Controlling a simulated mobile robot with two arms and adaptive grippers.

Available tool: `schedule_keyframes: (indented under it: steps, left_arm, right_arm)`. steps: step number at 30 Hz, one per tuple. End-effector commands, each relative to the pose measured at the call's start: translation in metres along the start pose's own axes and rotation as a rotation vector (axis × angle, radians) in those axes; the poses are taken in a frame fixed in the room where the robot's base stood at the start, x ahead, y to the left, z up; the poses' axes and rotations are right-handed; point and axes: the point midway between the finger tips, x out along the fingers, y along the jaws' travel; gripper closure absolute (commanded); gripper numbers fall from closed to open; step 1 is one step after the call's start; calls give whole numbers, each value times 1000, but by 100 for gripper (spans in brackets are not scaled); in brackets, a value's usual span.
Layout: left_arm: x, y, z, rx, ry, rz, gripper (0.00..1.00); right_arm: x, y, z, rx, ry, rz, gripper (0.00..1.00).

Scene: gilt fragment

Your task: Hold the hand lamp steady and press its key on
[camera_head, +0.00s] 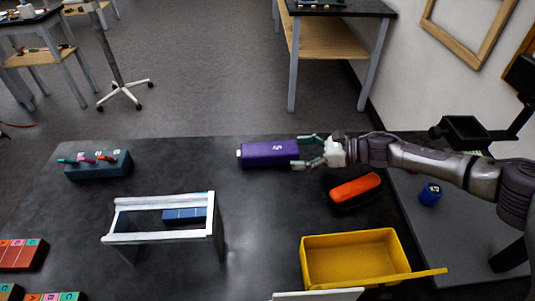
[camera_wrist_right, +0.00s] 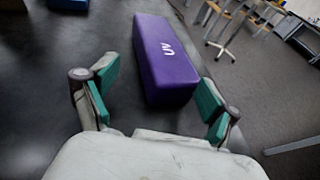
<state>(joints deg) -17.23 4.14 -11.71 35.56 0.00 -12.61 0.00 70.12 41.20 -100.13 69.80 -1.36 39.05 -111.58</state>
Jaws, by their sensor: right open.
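The hand lamp appears to be the purple box marked "UV" (camera_head: 268,153), lying on the dark table near its far edge; it also shows in the right wrist view (camera_wrist_right: 165,60). A small white tip (camera_head: 238,153) sticks out of its left end. I cannot tell whether this is the key. My right gripper (camera_head: 303,152) is open at the lamp's right end, with one green-padded finger on each side of that end. My left gripper is not in view.
A yellow bin (camera_head: 350,260), an orange-topped item (camera_head: 355,187) and a blue cylinder (camera_head: 430,194) are at right. A blue holder (camera_head: 98,166) stands at far left.

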Motion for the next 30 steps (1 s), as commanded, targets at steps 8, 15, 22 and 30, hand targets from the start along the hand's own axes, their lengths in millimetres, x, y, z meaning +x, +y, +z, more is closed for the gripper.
schedule_keyframes:
  steps: [8, 15, 22, 30]
  left_arm:
    - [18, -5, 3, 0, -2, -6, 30]
    - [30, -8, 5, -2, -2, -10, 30]
    - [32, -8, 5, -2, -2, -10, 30]
    - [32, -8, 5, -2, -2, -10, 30]
  right_arm:
    - [45, 2, -5, 0, 0, 6, 14]
    - [67, 2, -3, 0, -1, 5, 14]
    - [73, 1, -1, 0, 0, 3, 14]
    - [72, 1, 0, 0, 0, 4, 25]
